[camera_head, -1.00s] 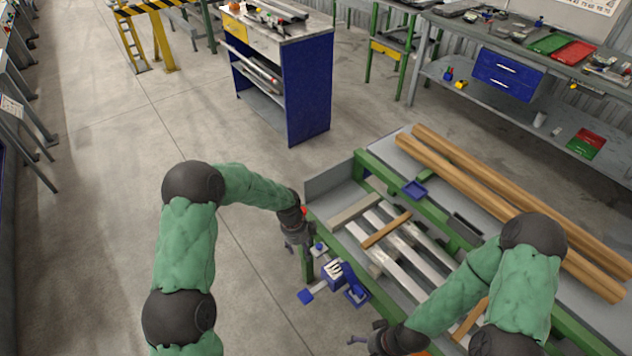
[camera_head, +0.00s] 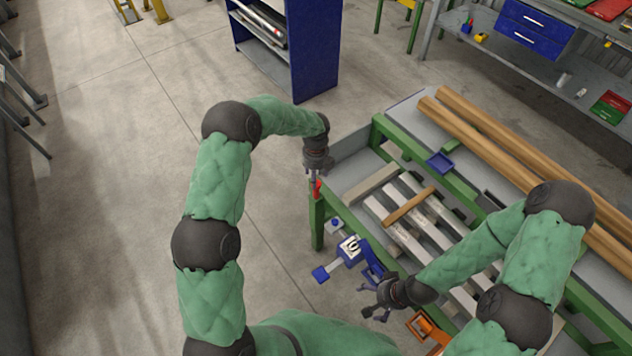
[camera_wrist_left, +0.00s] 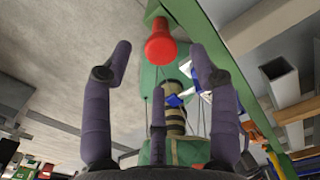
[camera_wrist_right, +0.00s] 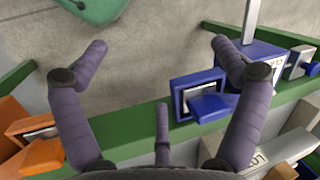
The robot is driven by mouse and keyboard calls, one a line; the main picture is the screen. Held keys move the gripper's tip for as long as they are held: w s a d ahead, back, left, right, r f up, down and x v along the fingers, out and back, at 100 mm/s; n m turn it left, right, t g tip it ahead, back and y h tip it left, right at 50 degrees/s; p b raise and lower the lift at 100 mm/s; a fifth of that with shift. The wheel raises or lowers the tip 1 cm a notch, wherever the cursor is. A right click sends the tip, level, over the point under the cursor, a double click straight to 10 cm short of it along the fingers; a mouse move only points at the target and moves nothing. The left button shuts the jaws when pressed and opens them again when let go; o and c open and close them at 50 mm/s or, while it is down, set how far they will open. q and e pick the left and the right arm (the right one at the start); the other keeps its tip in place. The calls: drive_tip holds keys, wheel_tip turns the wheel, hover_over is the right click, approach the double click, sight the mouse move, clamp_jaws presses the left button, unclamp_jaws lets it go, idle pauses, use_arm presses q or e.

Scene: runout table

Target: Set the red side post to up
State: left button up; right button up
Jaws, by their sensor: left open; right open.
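The red side post (camera_head: 318,188) is a small red piece at the near left corner of the green-framed table. My left gripper (camera_head: 316,173) is just above it, partly hiding it. In the left wrist view the red post (camera_wrist_left: 160,43) is a flared knob on a green bracket, showing between the open, empty fingers (camera_wrist_left: 160,62). Contact is not visible, and I cannot tell whether the post is up or down. My right gripper (camera_head: 370,300) is open and empty beside the table's front edge. Its spread fingers (camera_wrist_right: 155,48) also show in the right wrist view.
A blue block with a dial (camera_head: 349,247) and blue brackets (camera_head: 373,270) stick out from the table front. An orange bracket (camera_head: 428,328) sits further right. Metal bars and a wooden strip (camera_head: 408,207) lie on the table (camera_head: 350,182). Open floor lies left.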

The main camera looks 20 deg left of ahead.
use_arm(q)
drive_tip(key=shift+f+b, duration=0.35)
drive_tip(key=shift+f, duration=1.45)
clamp_jaws()
drive_tip(key=shift+r, duration=0.15)
